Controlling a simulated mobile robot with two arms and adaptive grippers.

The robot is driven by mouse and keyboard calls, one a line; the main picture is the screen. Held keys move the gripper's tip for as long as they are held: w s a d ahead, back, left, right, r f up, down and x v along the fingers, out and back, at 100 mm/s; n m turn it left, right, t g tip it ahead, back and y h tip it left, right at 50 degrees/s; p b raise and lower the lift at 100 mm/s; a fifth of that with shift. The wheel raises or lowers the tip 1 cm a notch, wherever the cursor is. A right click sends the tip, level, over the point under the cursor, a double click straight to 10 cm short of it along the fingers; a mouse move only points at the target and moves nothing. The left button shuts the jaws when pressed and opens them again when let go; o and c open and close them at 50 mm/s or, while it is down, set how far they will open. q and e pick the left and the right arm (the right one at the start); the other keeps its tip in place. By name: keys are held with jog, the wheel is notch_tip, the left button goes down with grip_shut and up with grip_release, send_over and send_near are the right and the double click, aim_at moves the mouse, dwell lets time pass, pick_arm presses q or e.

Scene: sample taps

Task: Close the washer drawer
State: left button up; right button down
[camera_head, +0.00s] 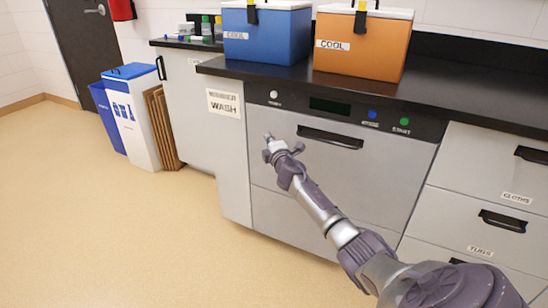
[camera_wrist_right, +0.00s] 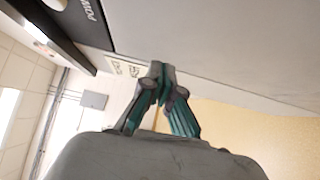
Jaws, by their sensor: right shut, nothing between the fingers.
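The washer (camera_head: 310,170) is a grey front under the dark counter, with a black handle (camera_head: 330,137) near its top and a control strip above. Its front panel looks flush with the cabinet, with no gap that I can see. My right gripper (camera_head: 269,142) is shut and empty, in front of the panel's upper left part, left of the handle. In the right wrist view the fingertips (camera_wrist_right: 158,70) are together, close to the grey panel (camera_wrist_right: 230,45). I cannot tell if they touch it. My left gripper is out of view.
A blue cooler (camera_head: 265,40) and an orange cooler (camera_head: 360,50) stand on the counter. Closed drawers (camera_head: 485,180) are at the right. A white bin (camera_head: 135,125) stands at the left. The tan floor (camera_head: 110,230) at the left is clear.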

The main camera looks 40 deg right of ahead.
pick_arm(q)
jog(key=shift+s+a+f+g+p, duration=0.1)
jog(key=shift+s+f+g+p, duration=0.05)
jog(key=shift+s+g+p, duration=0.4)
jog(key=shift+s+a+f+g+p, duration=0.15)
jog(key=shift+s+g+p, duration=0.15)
jog(key=shift+p, duration=0.4)
pick_arm(e)
jog(key=v, duration=0.9)
jog(key=shift+s+f, duration=0.25)
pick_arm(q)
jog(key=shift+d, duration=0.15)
pick_arm(e)
jog(key=shift+a, duration=0.15)
